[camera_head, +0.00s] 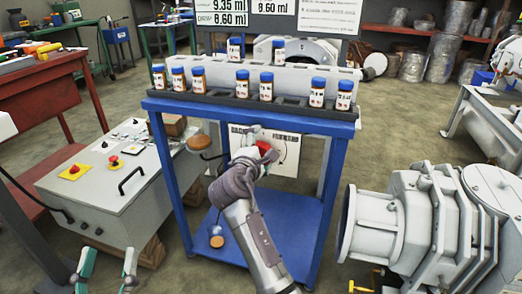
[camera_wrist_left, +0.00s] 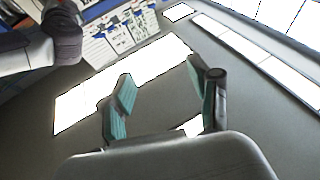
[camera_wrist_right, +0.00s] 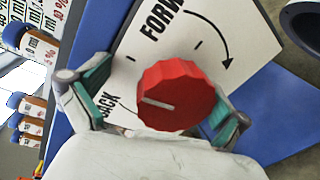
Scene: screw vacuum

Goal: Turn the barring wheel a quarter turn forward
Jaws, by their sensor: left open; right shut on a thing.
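The barring wheel is a red ribbed knob (camera_wrist_right: 175,95) with a white pointer line, on a white panel (camera_wrist_right: 195,45) printed FORWARD and BACK with a curved arrow. In the right wrist view the pointer line lies toward the left, on the BACK side. My right gripper (camera_wrist_right: 163,105) is shut on the wheel, one finger on each side.
A blue stand (camera_head: 162,108) carries a rack of blue-capped bottles (camera_head: 198,78) above the panel. A grey control box (camera_head: 105,175) with red buttons stands left. A large grey pump (camera_head: 425,225) stands right. Bare floor shows between the stand and pump.

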